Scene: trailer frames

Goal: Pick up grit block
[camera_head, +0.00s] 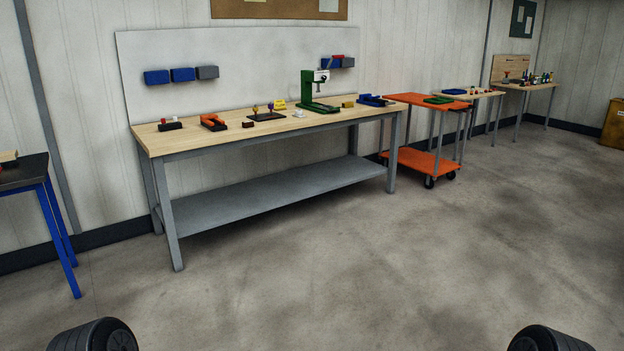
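I cannot tell which object is the grit block at this distance. Small blocks lie on the long wooden workbench (225,137): a dark one (248,124) near the orange tool (213,121), and a brown-yellow one (348,104) right of the green press (318,103). A yellow item (280,104) lies near the back edge, behind a dark plate with small knobs (266,116). Neither gripper is in view; only dark rounded parts of mine show at the bottom corners.
Blue and grey bins (182,75) hang on the bench's back panel. An orange cart (412,159) stands right of the bench, with more tables beyond. A dark-topped table with blue legs (58,228) is at the left. The concrete floor ahead (330,270) is clear.

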